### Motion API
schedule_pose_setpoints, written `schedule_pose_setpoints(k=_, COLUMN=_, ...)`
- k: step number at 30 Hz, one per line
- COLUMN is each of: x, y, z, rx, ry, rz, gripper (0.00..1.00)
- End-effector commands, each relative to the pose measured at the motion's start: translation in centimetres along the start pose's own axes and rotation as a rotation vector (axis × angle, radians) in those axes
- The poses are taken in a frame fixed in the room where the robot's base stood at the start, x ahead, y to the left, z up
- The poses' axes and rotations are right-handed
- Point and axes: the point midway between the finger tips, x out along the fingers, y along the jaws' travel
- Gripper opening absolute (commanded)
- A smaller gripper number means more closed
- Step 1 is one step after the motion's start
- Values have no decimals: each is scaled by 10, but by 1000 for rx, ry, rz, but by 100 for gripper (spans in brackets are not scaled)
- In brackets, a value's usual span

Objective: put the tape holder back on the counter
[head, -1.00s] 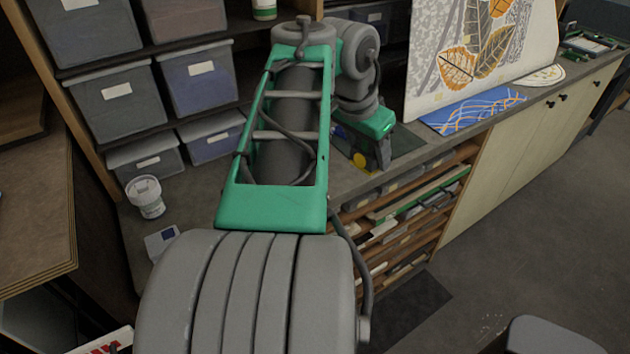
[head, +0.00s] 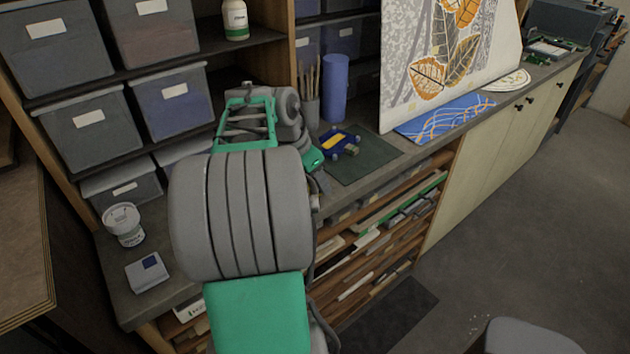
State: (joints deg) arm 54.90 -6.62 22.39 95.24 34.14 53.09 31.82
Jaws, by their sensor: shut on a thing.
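My gripper (head: 318,187) shows only in part, just below the green wrist and beside the counter's front edge, left of the dark green mat. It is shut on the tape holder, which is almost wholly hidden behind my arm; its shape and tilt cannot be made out. The grey counter (head: 388,143) runs from the lower left to the upper right. I cannot tell whether the held thing touches it.
A blue and yellow thing (head: 341,141) lies on the dark green mat (head: 372,160). Behind stand a blue cylinder (head: 335,86) and a pot of brushes (head: 309,105). A white tub (head: 123,224) and a small box (head: 147,271) are at left. Bare counter shows around them.

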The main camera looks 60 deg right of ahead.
Motion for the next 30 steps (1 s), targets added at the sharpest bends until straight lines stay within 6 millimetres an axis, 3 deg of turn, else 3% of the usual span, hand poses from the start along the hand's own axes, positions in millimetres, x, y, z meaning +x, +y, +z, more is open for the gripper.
schedule_pose_setpoints(k=3, x=10, y=0, z=4, rx=0, ry=0, rz=-1, gripper=22)
schedule_pose_setpoints(k=13, x=16, y=0, z=6, rx=0, ry=1, rz=-2, gripper=22)
schedule_pose_setpoints(k=14, x=15, y=0, z=6, rx=0, ry=1, rz=-2, gripper=56)
schedule_pose_setpoints(k=15, x=14, y=0, z=6, rx=0, ry=0, rz=-2, gripper=59)
schedule_pose_setpoints(k=21, x=14, y=0, z=6, rx=0, ry=1, rz=-2, gripper=76)
schedule_pose_setpoints(k=30, x=10, y=0, z=4, rx=0, ry=1, rz=-2, gripper=76)
